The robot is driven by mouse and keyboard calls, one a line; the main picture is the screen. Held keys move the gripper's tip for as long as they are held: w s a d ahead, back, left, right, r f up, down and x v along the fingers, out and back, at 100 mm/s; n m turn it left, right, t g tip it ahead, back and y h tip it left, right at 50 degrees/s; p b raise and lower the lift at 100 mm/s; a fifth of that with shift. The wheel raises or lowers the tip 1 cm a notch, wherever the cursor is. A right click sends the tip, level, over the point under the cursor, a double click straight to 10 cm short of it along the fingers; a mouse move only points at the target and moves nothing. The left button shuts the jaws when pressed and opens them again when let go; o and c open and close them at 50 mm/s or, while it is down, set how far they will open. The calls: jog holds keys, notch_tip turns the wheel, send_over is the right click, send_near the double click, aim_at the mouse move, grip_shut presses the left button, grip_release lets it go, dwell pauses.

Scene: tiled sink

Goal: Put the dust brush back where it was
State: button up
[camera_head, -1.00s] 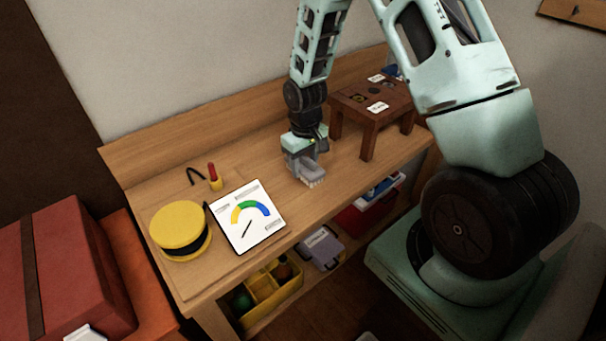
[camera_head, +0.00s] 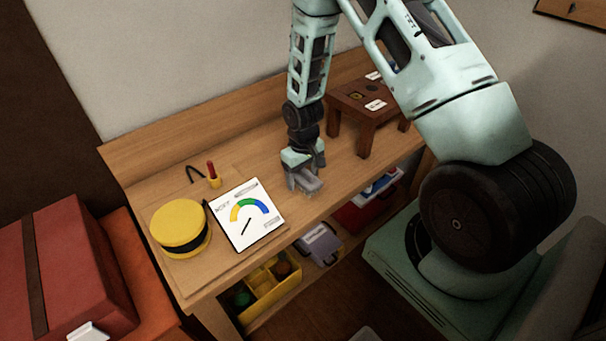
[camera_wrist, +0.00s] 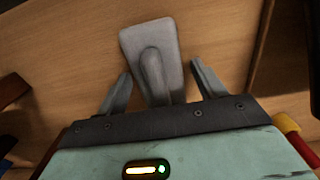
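The grey dust brush (camera_head: 309,184) rests on the wooden workbench (camera_head: 262,178), near its front edge and right of the white gauge board. My gripper (camera_head: 305,174) is just above and behind it, pointing down. In the wrist view the brush (camera_wrist: 152,38) shows as a grey block with a raised handle pointing towards my gripper (camera_wrist: 161,70). The two fingers are spread on either side of the handle, with visible gaps, so the gripper is open. The brush's bristles are mostly hidden from the wrist view.
A white gauge board (camera_head: 246,214), a yellow round tin (camera_head: 180,228) and a red-handled tool (camera_head: 212,174) are on the left. A small dark wooden stool (camera_head: 366,112) stands behind right. A yellow bin (camera_head: 268,288) and grey case (camera_head: 320,243) sit on the lower shelf.

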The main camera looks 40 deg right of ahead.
jog(key=shift+r, duration=0.1)
notch_tip(320, 180, up, 11)
jog(key=shift+f+b, duration=0.1)
jog(key=shift+b, duration=1.15)
jog(key=shift+a+r, duration=0.15)
jog(key=shift+r, duration=0.45)
jog(key=s+a+r+n, duration=0.1)
jog(key=s+a+r, duration=0.15)
jog(key=a, duration=0.35)
jog(key=s+a+r+n, duration=0.1)
jog(key=s+a+r, duration=0.15)
jog(key=a, duration=0.25)
jog(key=s+a+r+n, duration=0.2)
jog(key=s+a, duration=0.4)
jog(key=s, duration=0.3)
jog(key=s+a+r+n, duration=0.3)
jog(key=s+a+r, duration=0.2)
jog(key=s, duration=0.5)
jog(key=shift+s+a+y, duration=0.15)
jog(key=shift+a+y, duration=0.15)
jog(key=shift+a, duration=0.8)
